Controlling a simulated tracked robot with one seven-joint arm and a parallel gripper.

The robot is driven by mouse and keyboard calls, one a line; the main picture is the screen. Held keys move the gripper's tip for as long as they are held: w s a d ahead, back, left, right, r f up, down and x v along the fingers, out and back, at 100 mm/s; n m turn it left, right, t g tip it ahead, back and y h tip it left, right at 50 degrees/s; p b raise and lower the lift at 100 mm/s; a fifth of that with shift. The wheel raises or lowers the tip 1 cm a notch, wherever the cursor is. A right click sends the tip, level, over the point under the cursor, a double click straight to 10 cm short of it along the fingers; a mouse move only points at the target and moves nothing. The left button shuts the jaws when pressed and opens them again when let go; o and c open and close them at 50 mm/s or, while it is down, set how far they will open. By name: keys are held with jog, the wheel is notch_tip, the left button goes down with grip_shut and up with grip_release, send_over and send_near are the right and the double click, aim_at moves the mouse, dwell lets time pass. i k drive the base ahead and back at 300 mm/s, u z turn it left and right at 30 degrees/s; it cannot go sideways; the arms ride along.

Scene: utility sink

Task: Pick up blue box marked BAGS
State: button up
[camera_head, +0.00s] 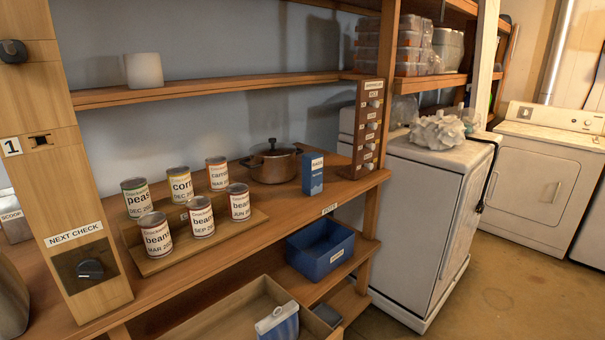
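A small upright blue box (312,174) with a white label near its top stands on the wooden counter, right of a lidded pot. Its lettering is too small to read surely. An open-topped blue bin (321,262) with a small white label on its front sits on the lower shelf; that label is also too small to read. A blue and white item (278,324) with a pale top is in the wooden drawer at the bottom, cut off by the frame edge. I cannot tell which one is marked BAGS. My gripper is not in view.
Several labelled cans (157,235) stand on a stepped wooden rack, left of the lidded pot (272,163). A wooden drawer (215,318) juts out below the counter. A label panel (367,125) stands behind the blue box. A white appliance (420,215) stands to the right, with open floor before it.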

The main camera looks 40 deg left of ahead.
aim_at(312, 163)
jog(key=u, duration=0.35)
jog(key=i, duration=0.85)
jog(key=u, duration=1.05)
jog(key=i, duration=0.65)
jog(key=u, duration=0.25)
jog(key=k, duration=0.9)
jog(key=u, duration=0.15)
jog(key=i, duration=1.35)
